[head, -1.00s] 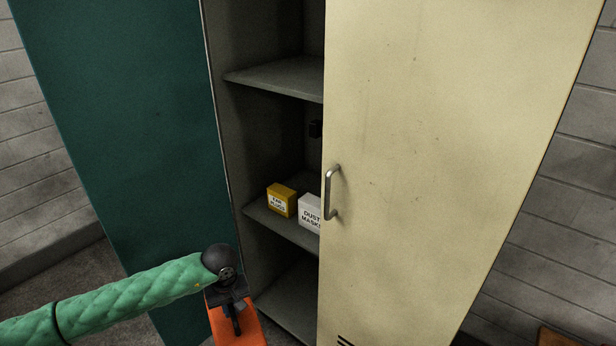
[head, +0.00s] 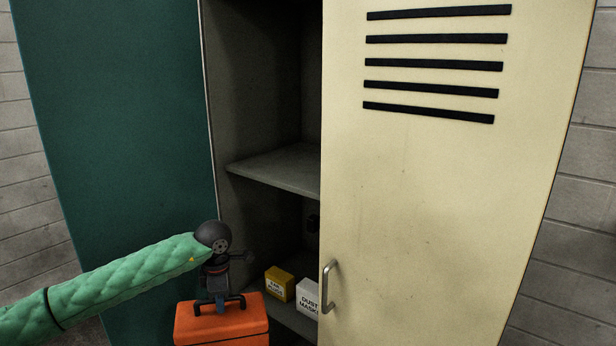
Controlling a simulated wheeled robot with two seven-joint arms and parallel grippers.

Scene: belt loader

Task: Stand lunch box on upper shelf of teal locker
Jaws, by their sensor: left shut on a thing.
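The orange lunch box (head: 222,328) hangs upright by its dark handle from my left gripper (head: 219,298), which is shut on the handle. It is in front of the locker opening, at about the height of the lower visible shelf and below the upper shelf. The teal locker (head: 120,130) stands behind, its teal side on the left. Its cream door (head: 430,200) is partly open and covers the right part of the inside. The visible part of the upper shelf (head: 285,167) is bare. My right gripper is out of view.
A yellow ear plugs box (head: 279,284) and a white dust masks box (head: 308,297) stand on the lower shelf (head: 290,318). The door's metal handle (head: 329,286) sticks out near its free edge. The space above the upper shelf looks free.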

